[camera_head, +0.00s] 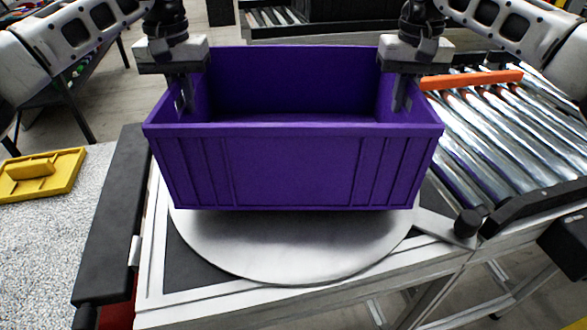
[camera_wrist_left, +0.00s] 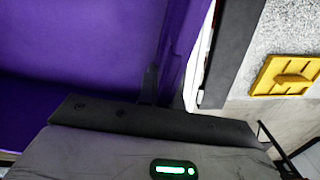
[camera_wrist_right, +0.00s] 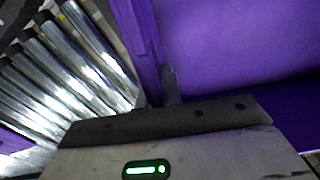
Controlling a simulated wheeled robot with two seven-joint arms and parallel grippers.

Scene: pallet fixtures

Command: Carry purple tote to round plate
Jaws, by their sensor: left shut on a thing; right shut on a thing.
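The empty purple tote (camera_head: 290,165) is upright and level over the round plate (camera_head: 290,262), a pale disc. A dark shadow lies on the plate under the tote's front edge. The tote seems to hang slightly above it, but the gap is hard to judge. My left gripper (camera_head: 184,98) is shut on the tote's left wall. My right gripper (camera_head: 402,97) is shut on its right wall. The tote also fills much of the left wrist view (camera_wrist_left: 90,50) and the right wrist view (camera_wrist_right: 230,50). The plate's back part is hidden by the tote.
A roller conveyor (camera_head: 505,130) with an orange bar (camera_head: 470,79) lies to the right. A black rail (camera_head: 112,215) runs along the plate's left side. A yellow piece (camera_head: 40,174) lies on a speckled surface at far left. A black knob (camera_head: 467,223) stands right of the plate.

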